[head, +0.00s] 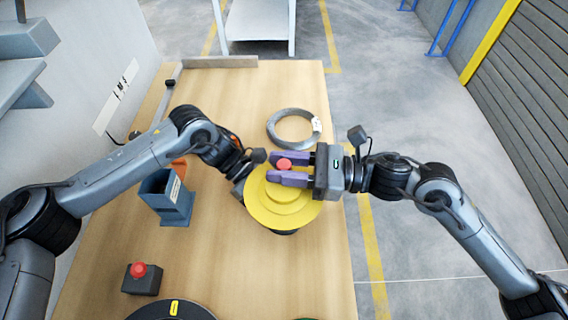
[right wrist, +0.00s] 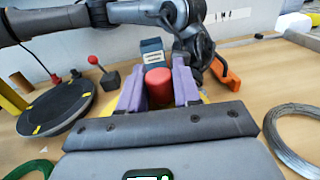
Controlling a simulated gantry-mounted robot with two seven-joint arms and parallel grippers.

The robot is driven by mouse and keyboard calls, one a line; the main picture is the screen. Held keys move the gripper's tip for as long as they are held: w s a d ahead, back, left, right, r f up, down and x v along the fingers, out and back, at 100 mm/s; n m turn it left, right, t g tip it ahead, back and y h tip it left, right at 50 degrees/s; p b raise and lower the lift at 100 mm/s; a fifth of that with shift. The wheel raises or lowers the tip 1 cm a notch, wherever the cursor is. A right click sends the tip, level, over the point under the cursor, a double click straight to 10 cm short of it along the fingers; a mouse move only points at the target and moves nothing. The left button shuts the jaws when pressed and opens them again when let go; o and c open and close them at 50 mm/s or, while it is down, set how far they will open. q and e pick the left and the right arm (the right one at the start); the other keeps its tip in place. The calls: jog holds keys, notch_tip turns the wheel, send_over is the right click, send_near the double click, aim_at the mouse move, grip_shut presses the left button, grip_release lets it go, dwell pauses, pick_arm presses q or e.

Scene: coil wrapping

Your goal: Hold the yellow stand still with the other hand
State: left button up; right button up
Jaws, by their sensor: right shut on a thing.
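The yellow stand (head: 268,212), a stepped round disc with a red knob (head: 284,164) on top, is at the middle of the table. My right gripper (head: 288,170) reaches over it from the right, and its purple fingers are shut on the red knob. In the right wrist view the red knob (right wrist: 158,86) sits between the two fingers. My left gripper (head: 241,188) is low at the stand's left edge. Its fingers are hidden, so I cannot tell whether it touches the stand.
A grey wire coil (head: 274,138) lies behind the stand. A blue-grey bin (head: 170,212) and an orange tool (right wrist: 228,78) are to the left. A red-button box (head: 141,282) and a black disc (head: 170,311) are at the front left. The table's front right is mostly clear.

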aim_at(285, 164)
jog(key=n+g, duration=0.2)
jog(key=g, duration=0.1)
jog(key=n+g, duration=0.2)
jog(key=g, duration=0.1)
jog(key=shift+w+g+h, duration=0.1)
jog(key=shift+g+h, duration=0.2)
jog(key=shift+g, duration=0.1)
jog(key=n+g+h, duration=0.1)
jog(key=n+g, duration=0.1)
jog(key=g, duration=0.1)
jog(key=n+g+h, duration=0.2)
jog(key=g, duration=0.1)
jog(key=shift+a+n, duration=0.1)
jog(key=shift+n, duration=0.3)
jog(key=n+g+h, duration=0.2)
jog(key=shift+g+h, duration=0.3)
jog(key=shift+n+g+h, duration=1.1)
jog(key=shift+n+h, duration=0.3)
jog(key=shift+h, duration=0.3)
jog(key=shift+d+h, duration=0.2)
jog(key=shift+h, duration=0.1)
jog(key=o, duration=0.9)
jog(key=shift+o, duration=0.2)
jog(key=shift+r, duration=0.1)
notch_tip(285, 164, up, 10)
jog(key=shift+f, duration=0.1)
